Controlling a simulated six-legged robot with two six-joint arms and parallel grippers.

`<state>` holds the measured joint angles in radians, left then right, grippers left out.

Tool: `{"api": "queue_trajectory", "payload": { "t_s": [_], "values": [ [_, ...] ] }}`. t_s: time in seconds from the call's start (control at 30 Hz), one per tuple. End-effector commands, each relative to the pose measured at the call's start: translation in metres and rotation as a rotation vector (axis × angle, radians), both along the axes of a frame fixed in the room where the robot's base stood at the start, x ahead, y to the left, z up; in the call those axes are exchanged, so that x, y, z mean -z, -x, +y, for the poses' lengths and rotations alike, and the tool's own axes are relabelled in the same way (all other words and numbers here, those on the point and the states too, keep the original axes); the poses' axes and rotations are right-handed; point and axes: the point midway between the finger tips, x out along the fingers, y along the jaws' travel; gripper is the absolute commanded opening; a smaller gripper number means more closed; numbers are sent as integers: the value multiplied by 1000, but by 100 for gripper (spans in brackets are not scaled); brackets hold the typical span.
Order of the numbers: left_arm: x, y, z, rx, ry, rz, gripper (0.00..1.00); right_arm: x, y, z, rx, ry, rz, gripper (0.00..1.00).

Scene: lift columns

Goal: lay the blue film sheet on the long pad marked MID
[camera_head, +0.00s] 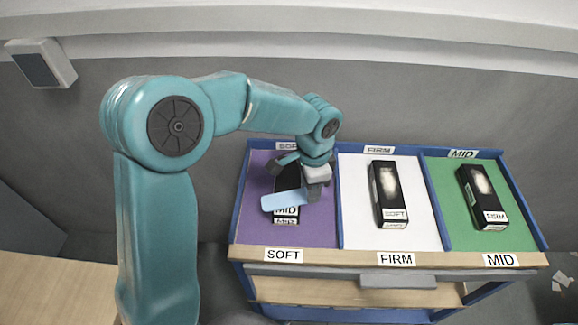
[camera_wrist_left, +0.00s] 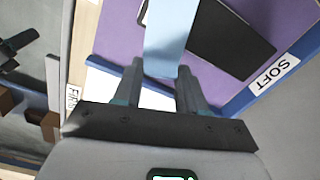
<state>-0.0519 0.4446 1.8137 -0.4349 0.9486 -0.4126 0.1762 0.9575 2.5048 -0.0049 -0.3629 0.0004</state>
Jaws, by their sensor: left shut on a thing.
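The blue film sheet (camera_head: 288,200) is gripped at one end by my left gripper (camera_head: 315,188). It also shows in the left wrist view (camera_wrist_left: 168,38), between the two fingers. The long black pad marked MID (camera_head: 286,211) lies in the purple left compartment, whose front label reads SOFT. The sheet crosses over the middle of this pad in the head view and hides part of it. In the wrist view the black pad (camera_wrist_left: 230,42) lies beside and partly behind the sheet. I cannot tell whether the sheet touches it. My right gripper is not in view.
A black pad marked SOFT (camera_head: 387,190) lies in the white FIRM compartment. A black pad marked FIRM (camera_head: 482,195) lies in the green MID compartment. Blue dividers (camera_head: 340,210) and a wooden front rail (camera_head: 340,256) border the compartments. A drawer handle (camera_head: 398,281) sits below.

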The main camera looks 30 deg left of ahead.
Motion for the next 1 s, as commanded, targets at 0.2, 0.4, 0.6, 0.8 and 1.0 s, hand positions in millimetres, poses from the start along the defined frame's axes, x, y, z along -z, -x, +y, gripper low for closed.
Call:
{"api": "queue_trajectory", "payload": {
  "t_s": [0.2,0.4,0.6,0.8,1.0],
  "values": [
    [-14,5,25,631,0,-1,13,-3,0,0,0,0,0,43],
    [-26,11,45,1214,-1,0,13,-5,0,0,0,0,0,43],
    [-35,15,58,1654,-1,1,13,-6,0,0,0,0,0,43],
    [-37,16,62,1844,0,0,13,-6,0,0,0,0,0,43],
    [-27,16,61,1864,0,1,13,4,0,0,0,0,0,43]
  ]
}}
